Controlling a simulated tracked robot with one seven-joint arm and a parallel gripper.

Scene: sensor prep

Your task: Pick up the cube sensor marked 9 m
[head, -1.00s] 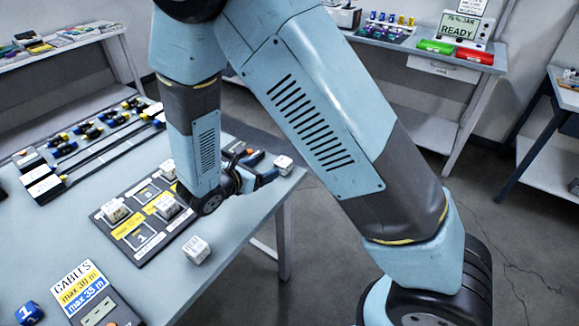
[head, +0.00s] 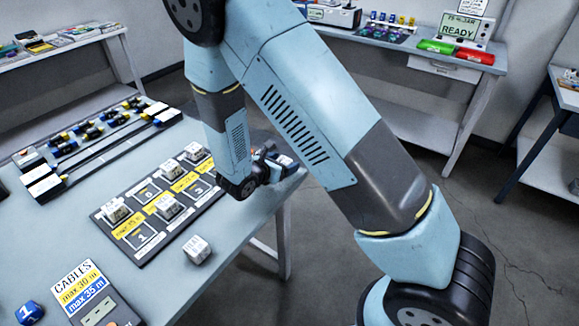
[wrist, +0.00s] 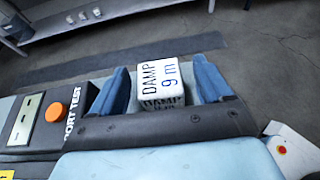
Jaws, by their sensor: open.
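The white cube sensor (wrist: 161,84), marked "DAMP 9 m", sits between the two blue fingers of my gripper (wrist: 161,74) in the wrist view. The jaws are open, with a finger on each side of the cube. A narrow gap shows at its left; on the right the finger is very close, and I cannot tell if it touches. In the head view my gripper (head: 281,164) is low over the right edge of the table, and it hides most or all of this cube.
A dark board (head: 150,249) holds several white cubes. Another white cube (head: 197,249) stands on the table in front of it. A "PORT TEST" box (wrist: 47,120) with an orange button lies left of my gripper in the wrist view. The table edge is close by.

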